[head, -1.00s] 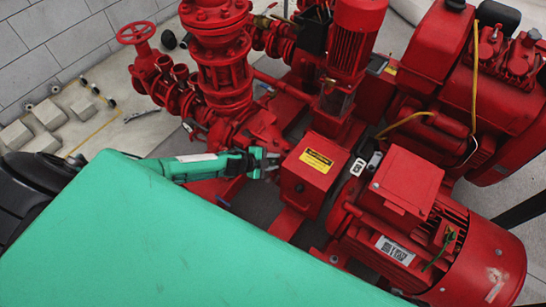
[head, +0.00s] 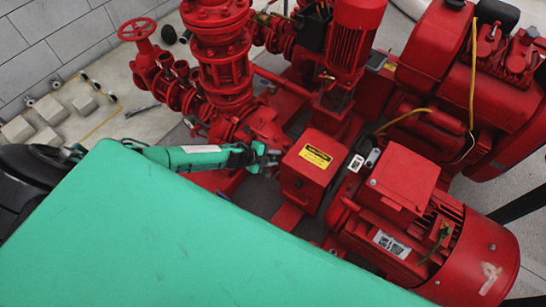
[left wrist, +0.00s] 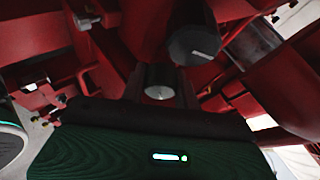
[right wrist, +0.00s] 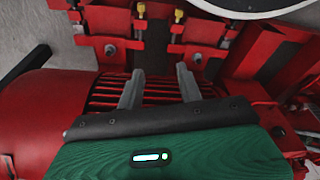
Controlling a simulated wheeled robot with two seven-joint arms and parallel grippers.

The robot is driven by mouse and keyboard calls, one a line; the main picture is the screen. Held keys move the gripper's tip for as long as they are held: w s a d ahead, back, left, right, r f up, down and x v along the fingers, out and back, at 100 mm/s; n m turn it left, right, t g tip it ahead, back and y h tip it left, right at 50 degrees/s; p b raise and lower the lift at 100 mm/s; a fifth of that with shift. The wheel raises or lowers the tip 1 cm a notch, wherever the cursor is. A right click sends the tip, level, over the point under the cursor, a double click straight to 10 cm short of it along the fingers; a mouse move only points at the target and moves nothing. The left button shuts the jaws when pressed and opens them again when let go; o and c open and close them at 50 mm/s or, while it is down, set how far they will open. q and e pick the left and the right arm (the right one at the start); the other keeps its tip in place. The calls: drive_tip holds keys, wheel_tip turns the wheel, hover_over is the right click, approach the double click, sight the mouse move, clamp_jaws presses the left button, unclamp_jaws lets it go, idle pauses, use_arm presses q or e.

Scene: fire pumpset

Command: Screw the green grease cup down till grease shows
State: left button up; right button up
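My left gripper (head: 270,158) is beside the left face of a red box with a yellow label (head: 312,158), low among the pump parts. In the left wrist view, its two fingers (left wrist: 160,85) stand apart. A short grey cylinder with a bright round end (left wrist: 160,80) shows between them; I cannot tell whether they touch it. A larger dark cylinder (left wrist: 193,45) is just beyond. No green grease cup can be made out in any view. My right gripper (right wrist: 158,85) is open and empty, over red ribbed casing; it is hidden in the head view.
A red motor (head: 420,225) with a loose green wire is to the right of the box. A red flanged pipe stack (head: 222,70) and handwheel (head: 138,29) stand behind my left arm. Red machinery crowds the gripper closely.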

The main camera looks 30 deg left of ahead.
use_arm(q)
drive_tip(key=shift+o, duration=0.3)
